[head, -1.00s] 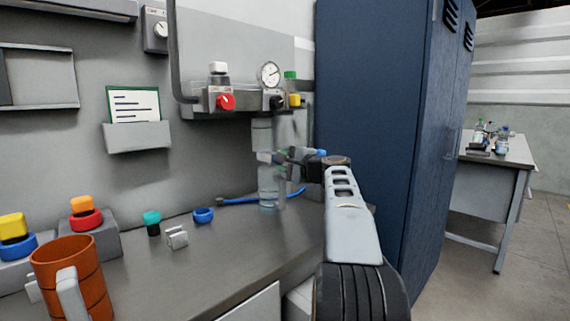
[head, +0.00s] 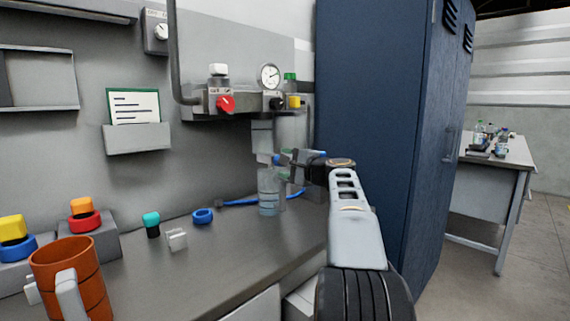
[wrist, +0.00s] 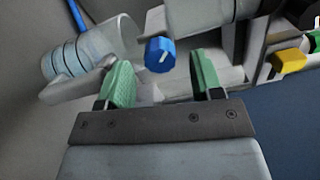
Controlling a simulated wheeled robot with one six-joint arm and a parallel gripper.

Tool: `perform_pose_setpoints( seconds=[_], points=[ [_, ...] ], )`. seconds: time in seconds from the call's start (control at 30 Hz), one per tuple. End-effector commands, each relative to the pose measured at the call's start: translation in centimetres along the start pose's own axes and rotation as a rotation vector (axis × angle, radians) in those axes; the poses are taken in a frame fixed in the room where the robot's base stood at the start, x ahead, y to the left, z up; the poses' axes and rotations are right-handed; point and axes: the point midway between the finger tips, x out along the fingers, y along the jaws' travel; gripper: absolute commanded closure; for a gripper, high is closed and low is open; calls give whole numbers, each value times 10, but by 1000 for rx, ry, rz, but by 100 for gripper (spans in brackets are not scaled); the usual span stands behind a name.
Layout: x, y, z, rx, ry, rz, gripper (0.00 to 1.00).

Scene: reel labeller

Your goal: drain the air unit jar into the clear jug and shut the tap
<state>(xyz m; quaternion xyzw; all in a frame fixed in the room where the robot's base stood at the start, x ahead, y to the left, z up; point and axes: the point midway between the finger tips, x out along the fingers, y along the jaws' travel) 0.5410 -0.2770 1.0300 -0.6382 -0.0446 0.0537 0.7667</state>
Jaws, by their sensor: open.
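The air unit (head: 240,103) is on the wall, with a round gauge and a pale jar (head: 262,138) hanging under it. The clear jug (head: 268,192) stands upright on the bench below the jar; it also shows tilted in the wrist view (wrist: 88,57). The blue tap knob (wrist: 160,54) is near the jar's lower end (head: 277,160). My gripper (wrist: 158,82) is open, its green-padded fingers on either side of the blue knob in the picture; I cannot tell whether they touch it. The liquid levels are hard to read.
A red knob (head: 225,104) and a yellow knob (head: 295,101) are on the unit. A blue hose (head: 240,202) lies behind the jug. A blue cabinet (head: 365,110) stands close on the right. An orange mug (head: 85,270) and several small parts are on the left.

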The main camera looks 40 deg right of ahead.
Motion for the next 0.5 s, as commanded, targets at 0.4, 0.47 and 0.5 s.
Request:
perform_pose_setpoints(
  seconds=[0.4,0.47,0.5],
  points=[
    [-84,-1,0,0,5,-1,40],
    [-93,-1,0,0,4,-1,40],
    [-99,-1,0,0,5,-1,40]
  ],
)
